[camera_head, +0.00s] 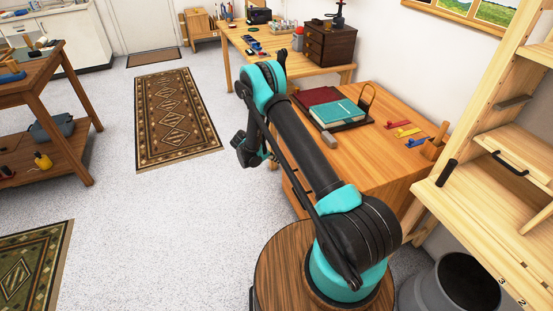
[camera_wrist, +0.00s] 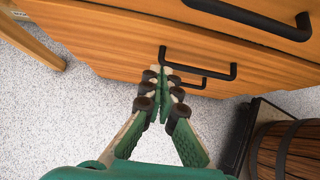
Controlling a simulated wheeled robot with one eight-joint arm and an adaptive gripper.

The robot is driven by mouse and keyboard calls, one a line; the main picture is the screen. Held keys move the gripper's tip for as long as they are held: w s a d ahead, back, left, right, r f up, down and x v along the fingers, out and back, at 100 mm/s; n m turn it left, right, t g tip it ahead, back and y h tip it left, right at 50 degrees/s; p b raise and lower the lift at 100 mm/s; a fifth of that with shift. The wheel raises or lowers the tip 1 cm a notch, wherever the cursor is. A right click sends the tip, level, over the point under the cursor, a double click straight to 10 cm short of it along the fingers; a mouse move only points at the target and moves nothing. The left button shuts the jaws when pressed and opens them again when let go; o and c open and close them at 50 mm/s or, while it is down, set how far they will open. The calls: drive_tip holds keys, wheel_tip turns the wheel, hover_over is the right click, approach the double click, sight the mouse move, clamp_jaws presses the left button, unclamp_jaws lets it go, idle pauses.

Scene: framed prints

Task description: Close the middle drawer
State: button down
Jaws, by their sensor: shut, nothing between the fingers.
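In the wrist view, wooden drawer fronts (camera_wrist: 110,42) with black bar handles fill the upper part. A large handle (camera_wrist: 262,18) is at the top right, a second handle (camera_wrist: 205,64) is near the middle, and a third (camera_wrist: 205,83) shows just below it. My gripper (camera_wrist: 165,73) is shut and empty, its fingertips by the left end of the second handle. I cannot tell whether they touch it. In the head view the drawers are in the wooden desk (camera_head: 390,170), their fronts mostly hidden by my arm. How far each drawer is out is unclear.
A wooden barrel (camera_wrist: 290,150) and a dark box (camera_wrist: 240,130) stand at the right of the wrist view. Books (camera_head: 340,113) and coloured tools (camera_head: 403,130) lie on the desk. A grey bin (camera_head: 425,295) and shelving (camera_head: 480,190) are at the right.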

drive_tip(key=w+d+f, duration=0.2)
drive_tip(key=d+f, duration=0.2)
drive_tip(key=d, duration=0.3)
drive_tip(key=shift+w+d, duration=0.2)
drive_tip(key=shift+d, duration=0.05)
